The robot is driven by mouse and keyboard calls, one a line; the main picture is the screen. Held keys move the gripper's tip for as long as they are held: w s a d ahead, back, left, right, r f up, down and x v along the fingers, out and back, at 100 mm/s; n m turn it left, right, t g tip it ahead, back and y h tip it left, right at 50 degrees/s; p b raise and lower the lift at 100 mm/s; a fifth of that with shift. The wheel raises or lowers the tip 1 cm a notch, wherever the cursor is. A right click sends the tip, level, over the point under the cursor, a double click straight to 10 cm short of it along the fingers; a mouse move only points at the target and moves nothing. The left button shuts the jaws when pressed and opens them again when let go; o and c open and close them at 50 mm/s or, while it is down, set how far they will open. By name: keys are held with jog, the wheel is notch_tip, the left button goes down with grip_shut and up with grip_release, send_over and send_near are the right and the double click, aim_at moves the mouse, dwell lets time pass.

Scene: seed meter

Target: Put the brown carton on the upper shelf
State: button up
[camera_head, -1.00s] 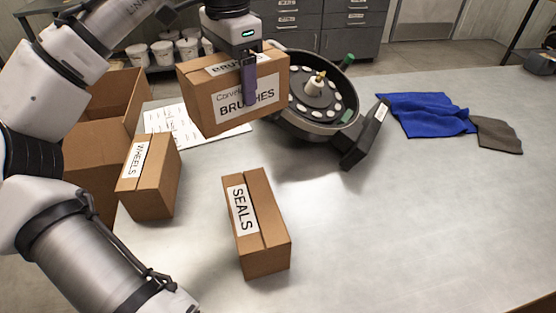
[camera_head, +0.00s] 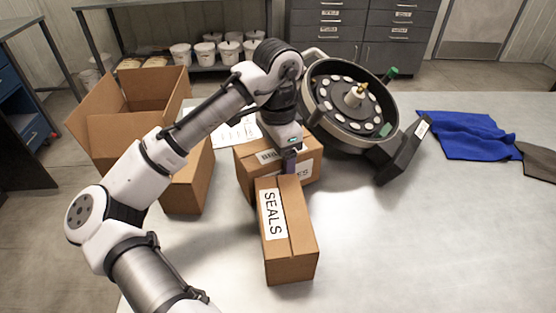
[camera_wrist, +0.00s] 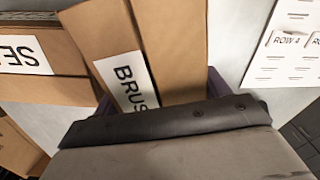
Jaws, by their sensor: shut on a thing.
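My gripper (camera_head: 290,163) is shut on the brown carton labelled BRUSHES (camera_head: 246,168). The carton is low over the table or on it; I cannot tell which. In the wrist view the BRUSHES carton (camera_wrist: 172,45) lies between my fingers. The brown SEALS carton (camera_head: 290,245) stands on the table in front and hides part of the held carton; it also shows at the left of the wrist view (camera_wrist: 50,88). In the head view, the background rack has an upper board (camera_head: 150,3) at the top edge, above a lower shelf with white buckets.
A large open brown box (camera_head: 120,130) stands at the left. A round seed meter (camera_head: 350,105) with a black arm stands close behind and right of the held carton. A blue cloth (camera_head: 465,135) lies farther right. The right front of the table (camera_head: 430,240) is clear.

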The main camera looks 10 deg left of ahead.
jog(key=shift+f, duration=0.55)
jog(key=shift+f, duration=0.15)
jog(key=o, duration=1)
jog(key=shift+o, duration=0.4)
